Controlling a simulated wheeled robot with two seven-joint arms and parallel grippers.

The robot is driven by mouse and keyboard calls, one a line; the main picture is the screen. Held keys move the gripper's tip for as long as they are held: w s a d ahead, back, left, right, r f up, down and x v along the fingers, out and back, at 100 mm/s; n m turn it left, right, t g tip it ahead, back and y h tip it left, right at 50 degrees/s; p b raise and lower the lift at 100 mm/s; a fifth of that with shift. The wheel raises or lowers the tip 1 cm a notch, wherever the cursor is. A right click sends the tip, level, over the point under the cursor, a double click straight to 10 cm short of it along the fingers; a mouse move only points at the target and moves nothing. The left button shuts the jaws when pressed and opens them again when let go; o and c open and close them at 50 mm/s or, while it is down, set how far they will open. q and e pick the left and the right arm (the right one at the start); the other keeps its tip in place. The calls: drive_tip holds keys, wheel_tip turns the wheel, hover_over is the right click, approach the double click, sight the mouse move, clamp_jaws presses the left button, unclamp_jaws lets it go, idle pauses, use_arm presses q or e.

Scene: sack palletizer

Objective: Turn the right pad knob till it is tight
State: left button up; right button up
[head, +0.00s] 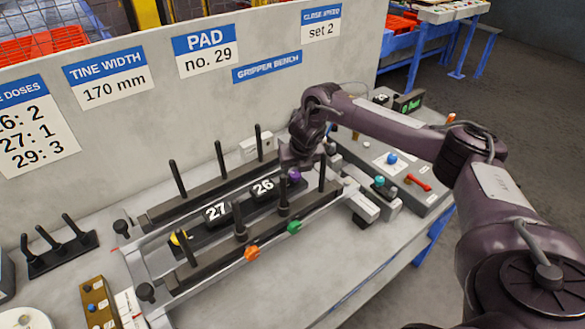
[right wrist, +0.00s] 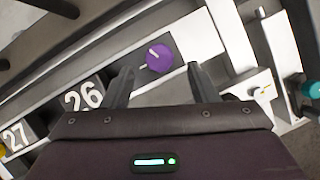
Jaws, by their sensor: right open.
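The purple knob (head: 294,174) is at the right end of the bench fixture, beside the black pad marked 26 (head: 263,187). In the right wrist view the purple knob (right wrist: 158,57) has a white line on its face. It lies just beyond and between the two fingertips of my right gripper (right wrist: 161,70). That gripper is open, with a gap visible on each side of the knob. In the head view my right gripper (head: 291,163) is right over the knob and partly hides it. I cannot tell how deep the fingers reach. My left gripper is not in view.
The pad marked 27 (head: 216,211) and a yellow knob (head: 178,238) are to the left. Upright black tines (head: 222,158) surround the pads. Orange (head: 252,254) and green (head: 294,227) knobs are on the front rail. A control box with a red lever (head: 418,182) stands right.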

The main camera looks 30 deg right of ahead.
sight(296, 174)
drive_tip(key=shift+p+x, duration=0.35)
drive_tip(key=shift+x, duration=1.55)
drive_tip(key=c, duration=1)
